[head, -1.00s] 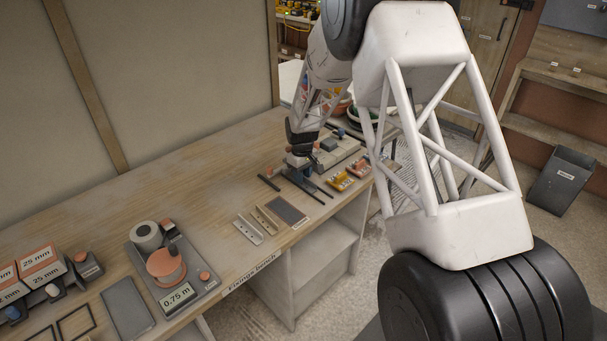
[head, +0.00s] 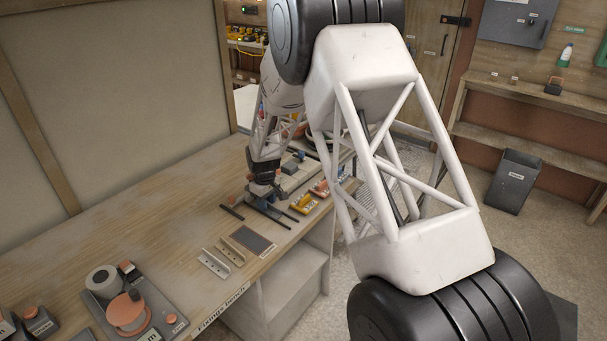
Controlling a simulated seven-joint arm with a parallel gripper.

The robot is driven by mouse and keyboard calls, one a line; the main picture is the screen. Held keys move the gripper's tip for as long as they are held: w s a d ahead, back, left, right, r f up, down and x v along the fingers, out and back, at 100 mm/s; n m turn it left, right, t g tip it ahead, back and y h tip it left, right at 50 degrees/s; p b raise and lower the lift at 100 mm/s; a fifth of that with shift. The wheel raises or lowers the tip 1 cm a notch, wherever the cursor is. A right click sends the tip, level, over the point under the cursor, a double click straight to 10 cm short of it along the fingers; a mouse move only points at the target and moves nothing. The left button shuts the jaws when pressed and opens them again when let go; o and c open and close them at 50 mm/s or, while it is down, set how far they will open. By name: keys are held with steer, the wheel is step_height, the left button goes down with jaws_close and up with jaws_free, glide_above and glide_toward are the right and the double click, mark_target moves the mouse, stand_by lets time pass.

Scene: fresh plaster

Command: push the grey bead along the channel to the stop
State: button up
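My gripper (head: 262,190) points down over the far part of the bench, low above a dark grey fixture (head: 267,212) with long narrow strips that looks like the channel. A small blue part shows right beneath my gripper. I cannot make out the grey bead or the stop at this size; my gripper and wrist cover part of the fixture. The fingers are too small and dark to tell whether they are open or shut, or whether they touch anything.
The wooden bench (head: 165,210) is clear to the left of the fixture. A dark flat plate (head: 252,240) and pale angle brackets (head: 214,263) lie nearer. Yellow parts (head: 304,204) sit to the right. A device with an orange disc (head: 127,311) stands at the near left.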

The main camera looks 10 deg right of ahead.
steer(key=s+d, duration=0.3)
steer(key=shift+s, duration=0.25)
steer(key=r, duration=0.8)
steer(key=shift+s+d, duration=0.1)
steer(key=shift+d, duration=0.2)
steer(key=s+d+r+m, duration=0.1)
steer(key=s+d+r, duration=0.2)
steer(key=s+r, duration=0.3)
steer(key=s+d+r+m, duration=0.2)
steer(key=s+d+r, duration=0.2)
steer(key=s+r, duration=0.3)
steer(key=shift+s+d+r+t, duration=0.2)
steer(key=shift+s+r+t, duration=0.1)
steer(key=shift+r, duration=0.45)
steer(key=s+d+r+m, duration=0.2)
steer(key=s+d, duration=0.1)
steer(key=s, duration=0.8)
steer(key=s+d+r+m+t, duration=0.1)
steer(key=s+d+r+m, duration=0.1)
steer(key=s, duration=0.9)
steer(key=s+d+r+m, duration=0.2)
steer(key=s+d+r, duration=0.1)
steer(key=s, duration=0.9)
steer(key=shift+d+r+t, duration=0.4)
steer(key=shift+r, duration=0.15)
